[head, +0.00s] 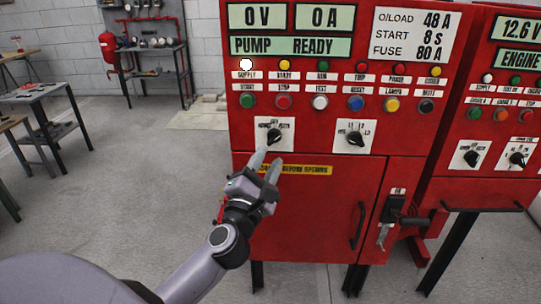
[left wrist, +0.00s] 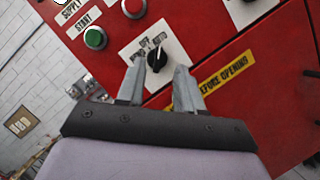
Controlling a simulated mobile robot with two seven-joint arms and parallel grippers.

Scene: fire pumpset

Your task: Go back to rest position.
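My left gripper (head: 265,166) is in front of the red pump panel (head: 300,215), just below the left rotary selector switch (head: 274,136). In the left wrist view, the selector's black knob (left wrist: 156,58) shows beyond the two fingertips (left wrist: 158,72). The fingers are apart with nothing between them. Whether a fingertip touches the knob plate is hard to tell. The second selector switch (head: 354,138) is to the right, clear of the gripper. My right gripper is in neither view.
Pushbuttons and lamps line the panel above; its display reads PUMP READY (head: 290,46). A handle switch (head: 395,210) juts out at the lower right. A second red panel (head: 500,110) stands right. Workbenches (head: 40,95) stand left. The floor between (head: 130,180) is clear.

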